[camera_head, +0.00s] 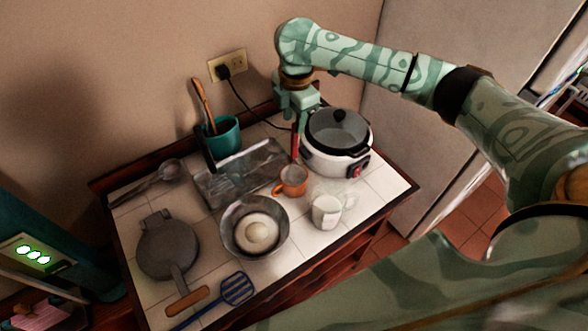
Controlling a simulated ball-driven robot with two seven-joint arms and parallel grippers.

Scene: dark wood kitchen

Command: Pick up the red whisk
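A thin red shape (295,146), which looks like the red whisk's handle, shows as a near-vertical strip between the glass tray and the rice cooker. Its wires cannot be made out. My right gripper (297,112) points down directly above it, and the strip's top meets the finger area. The fingers are small and partly hidden, so I cannot tell whether they are open or closed around it. My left gripper is not in view.
A white rice cooker (325,163) stands right of the strip. An orange mug (292,182) and white mug (327,212) stand in front.

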